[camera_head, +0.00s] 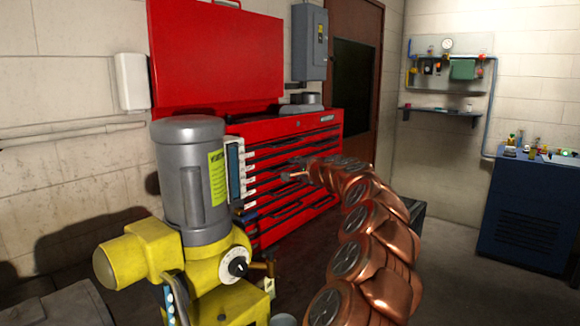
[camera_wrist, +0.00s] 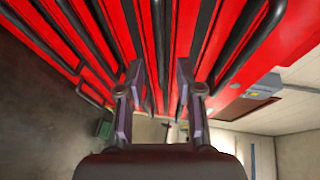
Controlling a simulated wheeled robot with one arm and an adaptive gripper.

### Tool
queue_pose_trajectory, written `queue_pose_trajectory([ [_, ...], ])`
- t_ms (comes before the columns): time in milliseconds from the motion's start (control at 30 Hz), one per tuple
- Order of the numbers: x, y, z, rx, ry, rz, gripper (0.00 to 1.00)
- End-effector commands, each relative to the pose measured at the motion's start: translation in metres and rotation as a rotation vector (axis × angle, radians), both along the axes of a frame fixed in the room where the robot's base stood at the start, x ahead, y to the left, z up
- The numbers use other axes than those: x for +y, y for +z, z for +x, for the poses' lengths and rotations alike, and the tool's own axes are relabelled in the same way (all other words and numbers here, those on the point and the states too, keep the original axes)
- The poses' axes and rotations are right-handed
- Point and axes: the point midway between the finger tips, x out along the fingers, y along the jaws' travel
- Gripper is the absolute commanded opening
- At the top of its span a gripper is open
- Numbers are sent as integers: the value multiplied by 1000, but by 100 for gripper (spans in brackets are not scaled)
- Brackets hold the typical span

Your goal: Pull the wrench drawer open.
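The red tool chest (camera_head: 296,124) stands against the wall in the head view, with a stack of red drawers with dark bar handles. Pale labels run down its left edge, too small to read, so I cannot tell which is the wrench drawer. No drawer visibly stands out. My gripper (camera_head: 293,170) is at the drawer fronts, at mid-height of the stack. In the wrist view the two fingers of my gripper (camera_wrist: 159,75) are apart, with a dark handle bar (camera_wrist: 159,35) running between them. Contact with the bar cannot be told. My arm hides the right part of the lower drawers.
A yellow machine with a grey motor (camera_head: 190,180) stands close in front, left of my arm, hiding the chest's lower left. A blue cabinet (camera_head: 525,215) is at the right. A dark box (camera_head: 412,218) lies behind my arm. The floor (camera_head: 465,285) at right is clear.

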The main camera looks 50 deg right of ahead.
Motion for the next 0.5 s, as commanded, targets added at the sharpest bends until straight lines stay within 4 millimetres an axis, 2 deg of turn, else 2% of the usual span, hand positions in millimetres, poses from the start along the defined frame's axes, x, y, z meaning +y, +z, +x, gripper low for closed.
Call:
queue_pose_trajectory([
  [200,-8,-4,18,2,-3,-2,35],
  [500,-12,-6,33,1,-2,-2,35],
])
